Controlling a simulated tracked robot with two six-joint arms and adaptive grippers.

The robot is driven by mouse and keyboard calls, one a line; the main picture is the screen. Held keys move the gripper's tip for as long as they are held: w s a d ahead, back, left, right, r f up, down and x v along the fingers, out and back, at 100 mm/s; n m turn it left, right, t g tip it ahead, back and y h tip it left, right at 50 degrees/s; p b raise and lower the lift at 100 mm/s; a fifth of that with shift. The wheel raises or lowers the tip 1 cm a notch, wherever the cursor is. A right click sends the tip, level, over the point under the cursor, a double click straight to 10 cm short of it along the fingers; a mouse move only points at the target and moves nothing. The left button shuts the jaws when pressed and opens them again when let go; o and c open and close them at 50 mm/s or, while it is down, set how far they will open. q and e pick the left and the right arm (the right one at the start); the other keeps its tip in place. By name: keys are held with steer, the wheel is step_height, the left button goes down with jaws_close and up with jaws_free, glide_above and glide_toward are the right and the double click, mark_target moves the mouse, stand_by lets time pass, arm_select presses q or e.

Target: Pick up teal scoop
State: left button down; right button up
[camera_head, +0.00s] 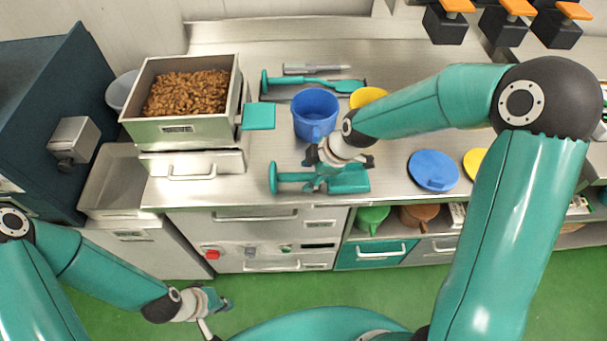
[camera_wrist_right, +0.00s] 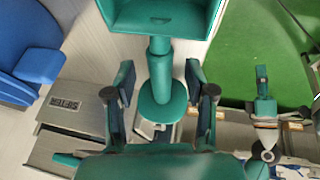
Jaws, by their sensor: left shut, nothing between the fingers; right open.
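The teal scoop (camera_head: 350,180) lies on the steel counter near its front edge, its bowl to the right and its grip end to the left. My right gripper (camera_head: 322,172) is over its middle and hides part of it. In the right wrist view the scoop's handle (camera_wrist_right: 160,75) runs between the two open fingers of my right gripper (camera_wrist_right: 160,92), with visible gaps on both sides. The bowl (camera_wrist_right: 160,14) is at the top of that view. My left gripper (camera_head: 212,308) is shut and empty, low over the green floor, away from the counter.
A blue jug (camera_head: 316,115) stands just behind the scoop. A steel bin of nuts (camera_head: 185,130) is to the left, with a teal square plate (camera_head: 258,116) beside it. A teal long-handled tool (camera_head: 310,85) lies behind. A blue lid (camera_head: 433,170) lies to the right.

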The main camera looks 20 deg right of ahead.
steer(key=shift+x, duration=1.2)
steer(key=shift+r, duration=0.1)
jaws_close()
step_height(320, 180, up, 18)
steer(key=b, duration=0.2)
step_height(320, 180, up, 7)
steer(key=p, duration=0.4)
glide_above(306, 174)
